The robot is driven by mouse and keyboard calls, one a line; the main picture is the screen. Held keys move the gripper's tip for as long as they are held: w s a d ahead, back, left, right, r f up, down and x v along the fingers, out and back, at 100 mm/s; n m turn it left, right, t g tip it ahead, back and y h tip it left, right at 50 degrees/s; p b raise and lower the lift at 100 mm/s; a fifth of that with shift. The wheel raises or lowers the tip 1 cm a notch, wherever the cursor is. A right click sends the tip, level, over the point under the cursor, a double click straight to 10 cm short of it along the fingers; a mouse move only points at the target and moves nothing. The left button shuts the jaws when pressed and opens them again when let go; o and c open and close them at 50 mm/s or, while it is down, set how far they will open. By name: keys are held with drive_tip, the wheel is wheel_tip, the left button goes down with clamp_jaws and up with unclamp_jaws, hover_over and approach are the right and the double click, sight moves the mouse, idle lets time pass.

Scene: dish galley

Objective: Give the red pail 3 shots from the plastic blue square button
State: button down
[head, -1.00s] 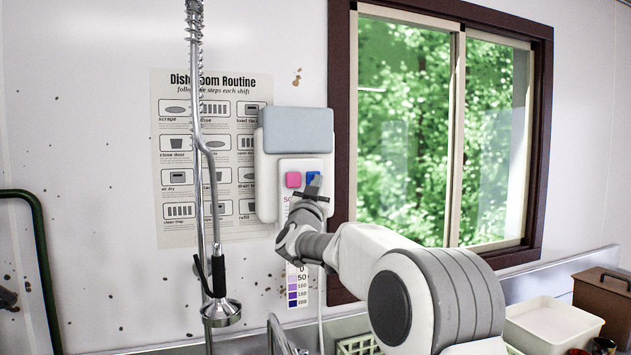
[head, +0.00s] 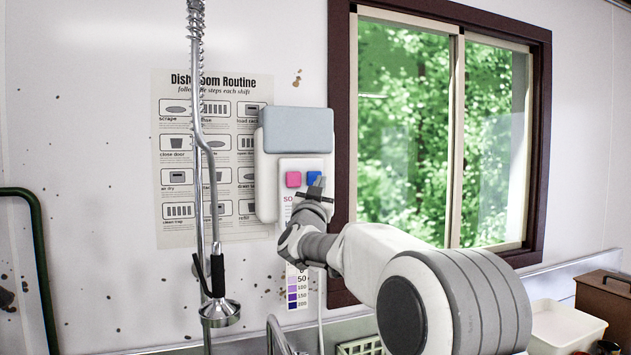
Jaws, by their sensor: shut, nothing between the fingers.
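My gripper (head: 317,187) is shut and empty. Its fingertips are in front of the blue button's lower right part and hide some of it. I cannot tell whether they touch it. No red pail shows in this view.
A spray hose with a metal head (head: 220,312) hangs left of the dispenser. A dark-framed window (head: 538,130) is to the right. A cream tub (head: 560,328) and a brown box (head: 604,300) stand at lower right.

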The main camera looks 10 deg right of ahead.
drive_tip(key=shift+w, duration=0.1)
drive_tip(key=shift+w+a, duration=0.1)
drive_tip(key=shift+w, duration=0.15)
drive_tip(key=shift+w+a+r+p, duration=0.1)
drive_tip(key=shift+w+a+p, duration=0.05)
drive_tip(key=shift+w+p, duration=0.65)
idle(0.9)
drive_tip(key=shift+s, duration=0.2)
drive_tip(key=shift+s+d+b, duration=0.25)
drive_tip(key=shift+s+b, duration=0.7)
drive_tip(key=shift+b, duration=0.1)
